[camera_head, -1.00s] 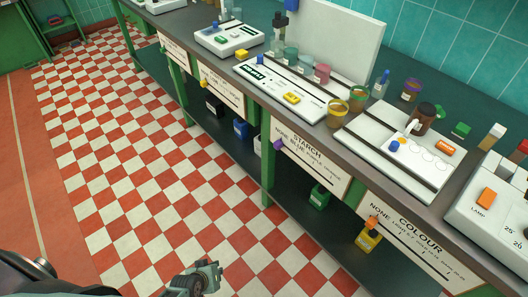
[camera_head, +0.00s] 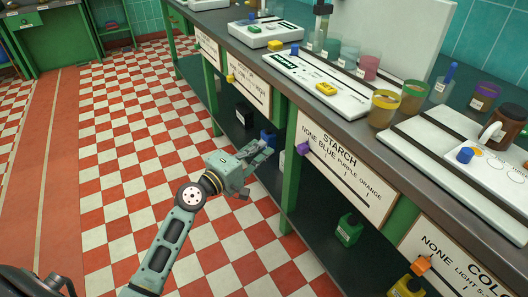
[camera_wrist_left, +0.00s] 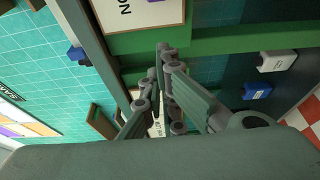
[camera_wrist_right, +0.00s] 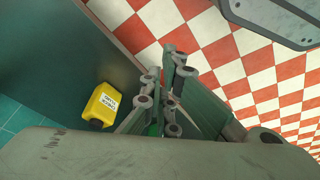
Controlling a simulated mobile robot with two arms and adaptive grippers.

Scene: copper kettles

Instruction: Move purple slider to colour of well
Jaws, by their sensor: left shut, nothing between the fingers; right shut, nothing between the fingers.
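The purple slider (camera_head: 303,148) sits at the left end of the STARCH board (camera_head: 345,170), by the word NONE. This board hangs on the bench front and also reads BLUE, PURPLE and ORANGE. The white plate with ringed wells (camera_head: 490,185) lies on the bench at right. A blue knob partly covers a well with an orange-yellow patch (camera_head: 479,152); its exact colour is hard to tell. My left gripper (camera_head: 266,148) is shut and empty, left of the purple slider and apart from it. My right gripper (camera_wrist_right: 170,52) is shut and empty in the right wrist view.
The COLOUR board (camera_head: 455,262) with an orange slider (camera_head: 421,264) hangs at lower right. Beakers (camera_head: 383,108) and a brown jar (camera_head: 505,125) stand on the bench. Green (camera_head: 348,230) and yellow (camera_wrist_right: 102,105) bottles stand under it. The checkered floor at left is clear.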

